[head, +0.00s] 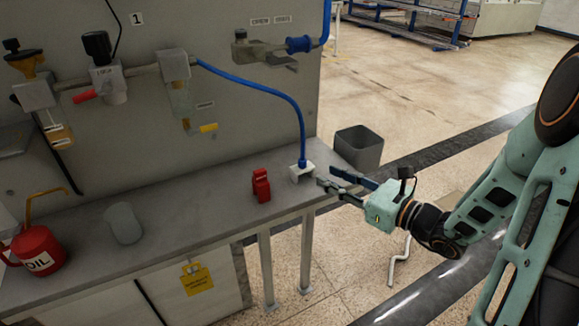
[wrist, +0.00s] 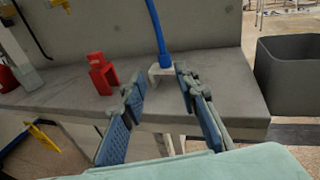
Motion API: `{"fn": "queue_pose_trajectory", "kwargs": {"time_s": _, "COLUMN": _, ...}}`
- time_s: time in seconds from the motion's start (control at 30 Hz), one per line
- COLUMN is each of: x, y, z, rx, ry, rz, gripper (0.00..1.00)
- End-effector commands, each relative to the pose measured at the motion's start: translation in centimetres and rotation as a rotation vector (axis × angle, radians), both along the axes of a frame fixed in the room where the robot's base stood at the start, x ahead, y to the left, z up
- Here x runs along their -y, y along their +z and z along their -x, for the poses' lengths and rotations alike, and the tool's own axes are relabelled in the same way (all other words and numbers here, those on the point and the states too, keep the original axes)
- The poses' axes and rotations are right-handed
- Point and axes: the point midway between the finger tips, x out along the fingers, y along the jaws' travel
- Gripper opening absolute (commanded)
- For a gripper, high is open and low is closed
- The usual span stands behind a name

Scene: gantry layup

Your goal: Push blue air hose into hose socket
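A blue air hose (head: 268,91) runs from a grey fitting on the wall panel, arcs right and drops to a small pale block (head: 303,174) near the bench's right end. Its lower end stands upright at this block; the hose also shows in the wrist view (wrist: 158,31). My gripper (head: 327,177) is open and empty, just right of the block. In the wrist view the fingers (wrist: 160,82) point toward the hose end, apart from it. A grey fitting (head: 254,50) sits higher on the panel beside a blue coupling (head: 299,44); I cannot tell which part is the hose socket.
A red block-like item (head: 261,186) stands left of the pale block. A grey cup-like object (head: 124,223) and a red oil can (head: 37,249) are farther left on the bench (head: 200,192). A grey bin (head: 359,148) stands beyond the bench's right end.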

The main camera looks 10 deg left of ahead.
Motion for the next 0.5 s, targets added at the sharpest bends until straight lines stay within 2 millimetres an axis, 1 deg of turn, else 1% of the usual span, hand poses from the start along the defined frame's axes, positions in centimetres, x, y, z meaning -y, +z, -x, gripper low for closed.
{"fn": "queue_pose_trajectory", "kwargs": {"time_s": 0.07, "x": 0.5, "y": 0.2, "z": -0.1, "rx": 0.008, "ry": -0.033, "rz": -0.066, "gripper": 0.29}}
{"fn": "queue_pose_trajectory", "kwargs": {"time_s": 0.17, "x": 0.4, "y": 0.6, "z": -0.5, "rx": 0.017, "ry": -0.047, "rz": -0.103, "gripper": 0.29}}
{"fn": "queue_pose_trajectory", "kwargs": {"time_s": 0.4, "x": -2.4, "y": 0.7, "z": -2.9, "rx": 0.021, "ry": -0.045, "rz": -0.105, "gripper": 0.29}}
{"fn": "queue_pose_trajectory", "kwargs": {"time_s": 0.5, "x": -3.2, "y": 0.7, "z": -3.6, "rx": 0.019, "ry": -0.046, "rz": -0.105, "gripper": 0.29}}
